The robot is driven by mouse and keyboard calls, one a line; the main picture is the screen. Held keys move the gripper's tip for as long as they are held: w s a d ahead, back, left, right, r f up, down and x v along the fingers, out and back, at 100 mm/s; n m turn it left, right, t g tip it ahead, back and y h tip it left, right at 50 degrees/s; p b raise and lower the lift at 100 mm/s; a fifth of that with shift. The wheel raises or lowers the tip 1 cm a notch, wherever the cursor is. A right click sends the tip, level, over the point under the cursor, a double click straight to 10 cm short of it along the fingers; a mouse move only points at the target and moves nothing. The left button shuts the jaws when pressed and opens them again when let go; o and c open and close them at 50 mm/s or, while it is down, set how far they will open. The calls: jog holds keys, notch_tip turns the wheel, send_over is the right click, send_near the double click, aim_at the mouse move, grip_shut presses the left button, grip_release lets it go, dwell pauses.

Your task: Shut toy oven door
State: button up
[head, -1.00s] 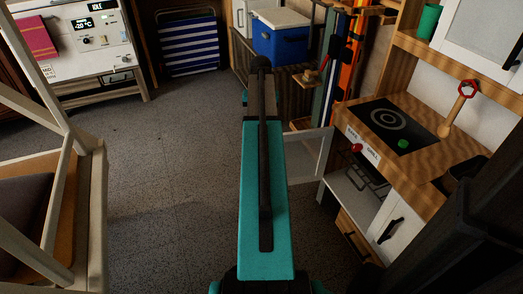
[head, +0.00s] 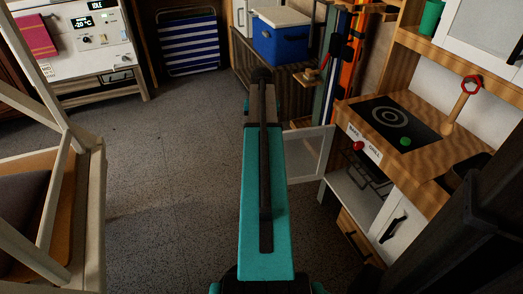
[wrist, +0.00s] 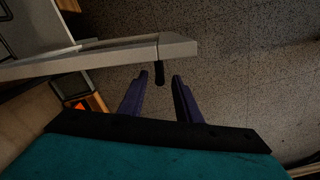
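The toy oven door (head: 308,154) is a pale framed panel with a clear middle. It stands open in the head view, sticking out left from the toy kitchen's oven (head: 352,192). My teal arm covers its left end. In the wrist view the door (wrist: 105,58) is a light grey bar, and its short dark handle (wrist: 159,74) is at the right end. My gripper (wrist: 160,78) has its two dark purple fingers apart. The handle shows in the gap between the fingertips; I cannot tell whether they touch it. The arm hides the gripper in the head view.
The toy kitchen (head: 415,160) has a red knob, a green knob and a hob. A pale wooden chair frame (head: 95,200) stands at the left. A blue cool box (head: 281,38) and long coloured boards (head: 350,50) are behind. The floor (head: 165,160) between is clear.

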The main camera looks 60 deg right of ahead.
notch_tip(320, 180, down, 8)
jog(key=b, duration=0.2)
jog(key=shift+f+b, duration=0.2)
jog(key=shift+b, duration=0.1)
grip_shut()
